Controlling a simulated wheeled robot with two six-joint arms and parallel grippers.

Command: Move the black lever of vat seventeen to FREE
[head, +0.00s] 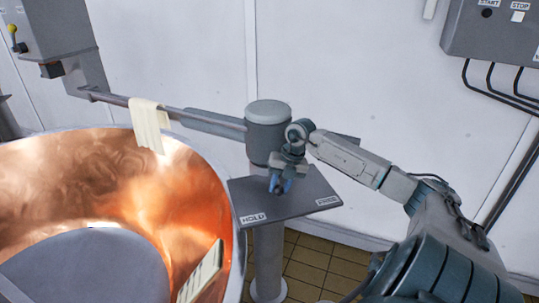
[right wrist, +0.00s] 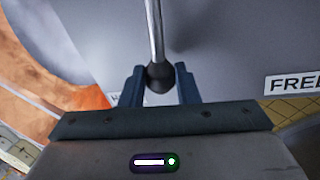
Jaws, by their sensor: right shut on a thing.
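My right gripper (head: 280,186) is at the grey plate (head: 301,205) beside the copper vat (head: 195,180). In the right wrist view its two blue fingers (right wrist: 160,86) are shut on the black ball knob of the lever (right wrist: 159,76), whose thin metal rod runs up out of the picture. In the head view the gripper mostly hides the lever. The knob is between the HOLD label (head: 254,217) at the plate's left and the FREE label (head: 327,201) at its right. FREE also shows in the right wrist view (right wrist: 294,84), right of the knob. No vat number is readable. My left gripper is out of view.
A grey post (head: 268,128) rises behind the plate. A bar (head: 190,112) with a cream cloth (head: 150,124) over it runs left from the post. A START/STOP box (head: 495,35) is on the wall at right. Tiled floor shows below the plate.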

